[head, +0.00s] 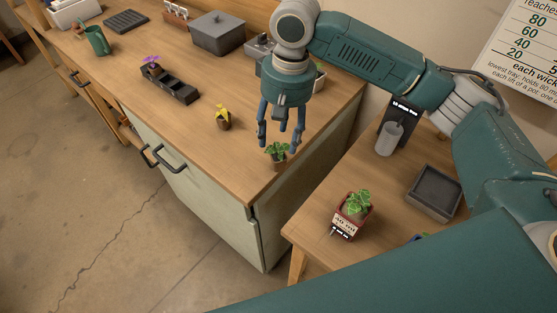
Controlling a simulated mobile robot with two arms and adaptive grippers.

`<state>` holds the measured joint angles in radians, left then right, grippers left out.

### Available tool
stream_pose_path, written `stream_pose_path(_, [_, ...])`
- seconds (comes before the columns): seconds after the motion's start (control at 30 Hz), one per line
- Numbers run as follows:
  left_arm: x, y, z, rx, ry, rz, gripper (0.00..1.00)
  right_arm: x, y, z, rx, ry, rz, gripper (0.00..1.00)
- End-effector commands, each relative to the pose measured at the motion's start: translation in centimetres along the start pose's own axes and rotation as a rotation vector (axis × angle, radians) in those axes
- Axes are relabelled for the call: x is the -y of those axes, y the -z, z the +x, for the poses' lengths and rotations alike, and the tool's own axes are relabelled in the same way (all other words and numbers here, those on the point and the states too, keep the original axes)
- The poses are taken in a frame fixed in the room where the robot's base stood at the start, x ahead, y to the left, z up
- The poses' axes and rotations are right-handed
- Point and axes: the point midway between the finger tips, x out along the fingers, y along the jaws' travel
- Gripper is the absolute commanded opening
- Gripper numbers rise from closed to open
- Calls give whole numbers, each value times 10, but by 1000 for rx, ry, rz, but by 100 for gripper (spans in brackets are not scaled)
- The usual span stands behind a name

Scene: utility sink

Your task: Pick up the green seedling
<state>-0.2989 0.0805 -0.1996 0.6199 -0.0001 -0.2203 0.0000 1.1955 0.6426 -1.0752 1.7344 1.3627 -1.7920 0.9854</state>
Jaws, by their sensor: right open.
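The green seedling (277,149) is a small leafy plant with a dark root plug, near the front right corner of the wooden counter. My right gripper (281,148) points down over it with its fingers open. The fingertips are around or just above the leaves; I cannot tell whether they touch. The plug's lower part is partly hidden by leaves and a finger. My left gripper is out of view.
A yellow-flowered seedling (223,118) stands left on the counter (215,160). A black cell tray (170,86) holds a purple-flowered seedling (151,66). A potted plant (353,211) and grey tray (435,191) sit on the lower right table. A grey lidded box (218,34) stands behind.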

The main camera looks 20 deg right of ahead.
Motion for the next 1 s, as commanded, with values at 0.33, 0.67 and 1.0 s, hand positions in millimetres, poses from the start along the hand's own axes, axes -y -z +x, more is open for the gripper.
stream_pose_path(0.33, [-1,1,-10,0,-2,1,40,-1,-7,38,2,-2,-1,51])
stream_pose_path(0.67, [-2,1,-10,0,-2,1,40,0,-5,59,-2,-1,-2,51])
stream_pose_path(1.0, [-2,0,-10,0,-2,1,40,0,-5,58,-2,0,-2,4])
